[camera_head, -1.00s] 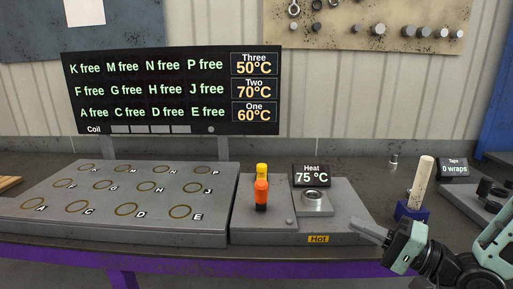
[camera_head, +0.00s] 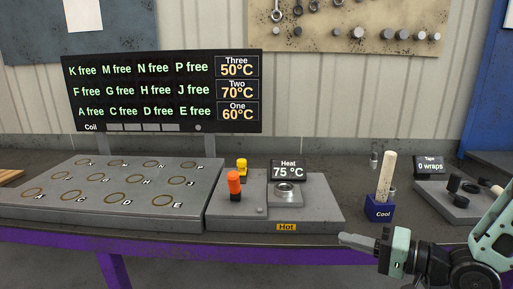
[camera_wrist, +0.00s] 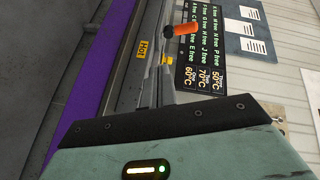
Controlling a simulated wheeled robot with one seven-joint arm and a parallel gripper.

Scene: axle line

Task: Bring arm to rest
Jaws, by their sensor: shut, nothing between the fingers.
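My gripper (camera_head: 345,239) shows at the lower right of the head view, in front of the bench edge and right of the Hot label. Its fingers are together and hold nothing. My arm's green and black links run from it to the right edge. The gripper is apart from the bench objects.
The Hot station (camera_head: 325,215) carries an orange-and-black piece (camera_head: 234,184) and a yellow one (camera_head: 241,166). A pale rod (camera_head: 386,176) stands in the blue Cool block (camera_head: 379,209). A tape station (camera_head: 447,202) is at right. The lettered ring panel (camera_head: 60,212) is empty.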

